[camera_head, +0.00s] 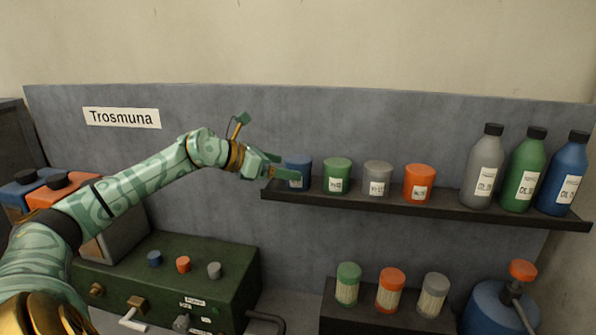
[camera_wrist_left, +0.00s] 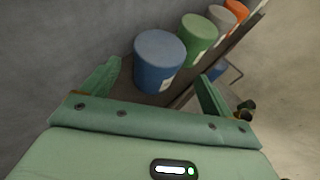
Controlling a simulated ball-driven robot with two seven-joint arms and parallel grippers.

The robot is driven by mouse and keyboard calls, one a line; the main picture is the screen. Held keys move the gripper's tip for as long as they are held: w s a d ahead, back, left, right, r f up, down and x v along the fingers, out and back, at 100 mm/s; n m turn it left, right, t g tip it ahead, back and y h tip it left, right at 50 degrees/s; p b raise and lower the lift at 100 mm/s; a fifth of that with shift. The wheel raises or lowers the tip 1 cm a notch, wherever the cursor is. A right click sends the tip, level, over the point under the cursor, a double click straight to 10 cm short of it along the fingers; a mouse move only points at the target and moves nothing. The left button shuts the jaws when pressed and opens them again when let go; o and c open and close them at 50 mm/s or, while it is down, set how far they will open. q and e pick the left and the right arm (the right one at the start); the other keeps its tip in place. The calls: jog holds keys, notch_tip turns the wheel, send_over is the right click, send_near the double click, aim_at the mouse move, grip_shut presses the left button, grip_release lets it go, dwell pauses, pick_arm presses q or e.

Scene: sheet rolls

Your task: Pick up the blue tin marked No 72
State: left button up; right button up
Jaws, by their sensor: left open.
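The blue tin (camera_head: 301,166) stands upright at the left end of the wall shelf. Its pale label is partly covered by my left gripper and I cannot read it. In the left wrist view the blue tin (camera_wrist_left: 160,62) stands just ahead, roughly between the two spread green fingers. My left gripper (camera_head: 284,168) is open, at the tin's left side, with one finger across its front. Whether the fingers touch the tin, I cannot tell. My right gripper is not in view.
On the shelf (camera_head: 440,208), a green tin (camera_head: 337,175), a grey tin (camera_head: 377,178) and an orange tin (camera_head: 419,183) stand to the right. Bottles (camera_head: 524,172) stand farther right. A green control box (camera_head: 170,275) is below my arm. The shelf's left end is close by.

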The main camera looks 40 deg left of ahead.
aim_at(299, 168)
pick_arm(q)
jog(key=shift+w+d+p, duration=0.2)
jog(key=shift+w+p, duration=0.3)
jog(key=shift+w, duration=0.2)
jog(key=p+x, duration=0.1)
jog(key=x, duration=0.2)
jog(key=shift+w+f, duration=0.2)
jog(key=shift+w, duration=0.1)
jog(key=shift+w+f, duration=0.25)
jog(key=shift+w, duration=0.05)
jog(key=shift+s, duration=0.1)
jog(key=shift+c, duration=0.9)
jog(key=c, duration=1)
